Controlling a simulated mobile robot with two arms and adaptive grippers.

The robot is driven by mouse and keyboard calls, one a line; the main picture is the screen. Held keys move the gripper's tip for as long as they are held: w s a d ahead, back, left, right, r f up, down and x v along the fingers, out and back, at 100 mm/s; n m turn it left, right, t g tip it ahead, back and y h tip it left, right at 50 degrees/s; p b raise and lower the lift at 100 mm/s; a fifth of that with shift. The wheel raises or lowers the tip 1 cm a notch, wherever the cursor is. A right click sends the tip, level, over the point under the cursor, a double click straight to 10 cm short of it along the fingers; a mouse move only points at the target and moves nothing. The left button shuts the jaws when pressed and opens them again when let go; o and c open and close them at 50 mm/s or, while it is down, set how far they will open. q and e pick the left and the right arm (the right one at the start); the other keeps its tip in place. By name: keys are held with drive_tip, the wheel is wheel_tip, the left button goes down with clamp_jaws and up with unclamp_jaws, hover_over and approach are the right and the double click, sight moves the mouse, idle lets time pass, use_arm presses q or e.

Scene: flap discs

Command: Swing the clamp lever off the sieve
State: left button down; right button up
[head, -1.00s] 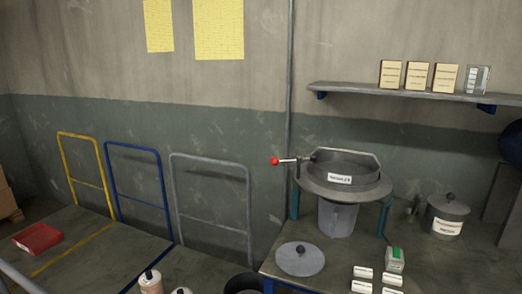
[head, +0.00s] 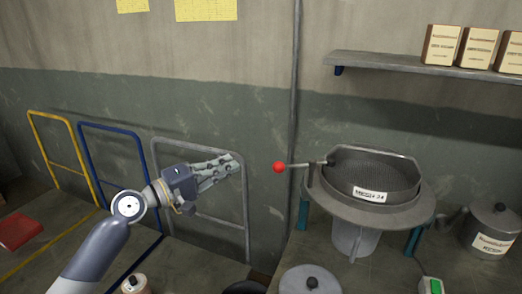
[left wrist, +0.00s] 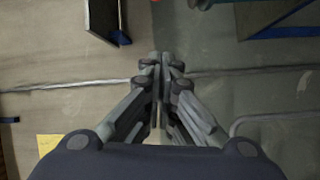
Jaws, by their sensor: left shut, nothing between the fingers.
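The sieve (head: 372,178) is a round grey pan with a white label, set in a ring stand on the bench. The clamp lever (head: 300,164) sticks out from its left side and ends in a red ball knob (head: 279,168). My left gripper (head: 236,160) is left of the knob, apart from it, pointing right at about the same height in the picture. It is shut and empty; its fingertips also meet in the left wrist view (left wrist: 162,62). The lever and sieve do not show clearly in the left wrist view. My right gripper is not in view.
A grey bucket (head: 355,240) stands under the sieve. A round lid (head: 310,281) lies at the front of the bench, and a lidded pot (head: 493,231) stands at the right. A vertical pipe (head: 296,90) runs behind the lever. A shelf (head: 420,71) holds boxes above.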

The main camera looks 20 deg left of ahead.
use_arm(q)
drive_tip(key=w+d+p, duration=0.5)
drive_tip(key=d+p, duration=0.1)
drive_tip(key=d, duration=0.2)
drive_tip(key=shift+r, duration=0.3)
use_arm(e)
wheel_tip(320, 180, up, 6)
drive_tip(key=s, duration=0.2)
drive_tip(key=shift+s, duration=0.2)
use_arm(q)
drive_tip(key=shift+s, duration=0.1)
